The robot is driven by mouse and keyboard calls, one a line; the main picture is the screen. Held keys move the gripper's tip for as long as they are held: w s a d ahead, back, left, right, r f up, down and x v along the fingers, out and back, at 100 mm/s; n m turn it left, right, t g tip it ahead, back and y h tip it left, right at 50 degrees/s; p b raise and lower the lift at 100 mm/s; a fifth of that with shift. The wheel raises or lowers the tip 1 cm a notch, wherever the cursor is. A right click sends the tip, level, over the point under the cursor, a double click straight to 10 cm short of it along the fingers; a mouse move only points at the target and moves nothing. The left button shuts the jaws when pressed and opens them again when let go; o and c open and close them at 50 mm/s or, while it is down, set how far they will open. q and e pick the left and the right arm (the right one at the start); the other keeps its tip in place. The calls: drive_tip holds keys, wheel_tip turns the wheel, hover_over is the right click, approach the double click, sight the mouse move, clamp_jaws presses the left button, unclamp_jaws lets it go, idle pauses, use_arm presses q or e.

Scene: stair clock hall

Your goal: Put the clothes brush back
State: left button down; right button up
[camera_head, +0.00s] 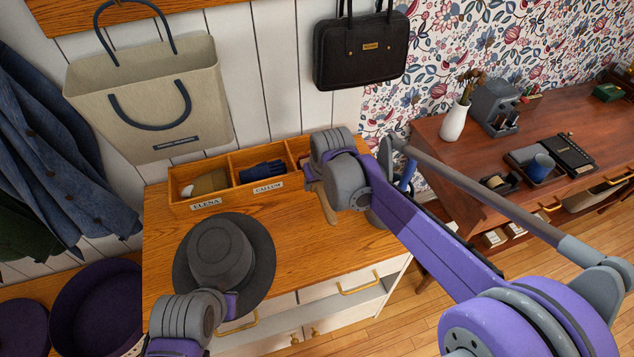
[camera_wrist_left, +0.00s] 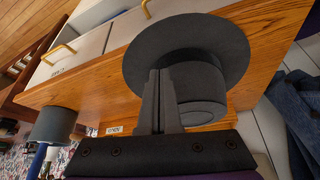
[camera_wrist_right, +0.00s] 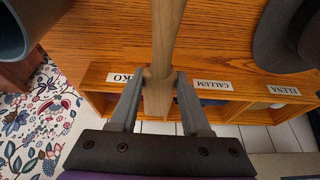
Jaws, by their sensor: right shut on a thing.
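The clothes brush shows as a pale wooden piece (camera_wrist_right: 167,35) in the right wrist view. My right gripper (camera_wrist_right: 160,75) is shut on it, in front of the labelled wooden box (camera_wrist_right: 95,80). In the head view a strip of the brush (camera_head: 326,206) shows below my right wrist, which hides most of it and the box's right compartment. The box has compartments labelled ELENA, CALLUM and a third label ending in KO. My left gripper (camera_wrist_left: 158,75) is shut and empty beside the dark hat (camera_wrist_left: 200,85); whether it touches the hat is unclear.
The hat (camera_head: 220,255) lies on the wooden cabinet top (camera_head: 160,232). A tan brush-like item (camera_head: 205,183) is in the ELENA compartment and dark blue gloves (camera_head: 262,172) in CALLUM. A tote bag (camera_head: 150,90) and black bag (camera_head: 362,50) hang above. A desk (camera_head: 435,135) stands right.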

sight(323, 198)
use_arm(q)
drive_tip(key=shift+s+f+b, duration=0.1)
drive_tip(key=shift+f+b, duration=0.3)
use_arm(e)
drive_tip(key=shift+f, duration=0.55)
drive_tip(key=o, duration=1.2)
use_arm(q)
drive_tip(key=shift+r, duration=0.1)
use_arm(e)
drive_tip(key=shift+r, duration=0.1)
use_arm(q)
drive_tip(key=shift+w+r+p, duration=0.2)
drive_tip(key=shift+r+p, duration=0.6)
use_arm(e)
drive_tip(key=v, duration=1.3)
drive_tip(key=s+d+f+m, duration=0.1)
drive_tip(key=s+d+f, duration=0.3)
drive_tip(key=s, duration=0.3)
drive_tip(key=s+d+f+m+h, duration=0.1)
drive_tip(key=s+d+f, duration=0.3)
drive_tip(key=s+d, duration=0.2)
drive_tip(key=s+d+f+m+t, duration=0.1)
drive_tip(key=s+d+f, duration=0.3)
drive_tip(key=s, duration=0.6)
drive_tip(key=shift+d+f, duration=0.25)
drive_tip(key=shift+d, duration=0.45)
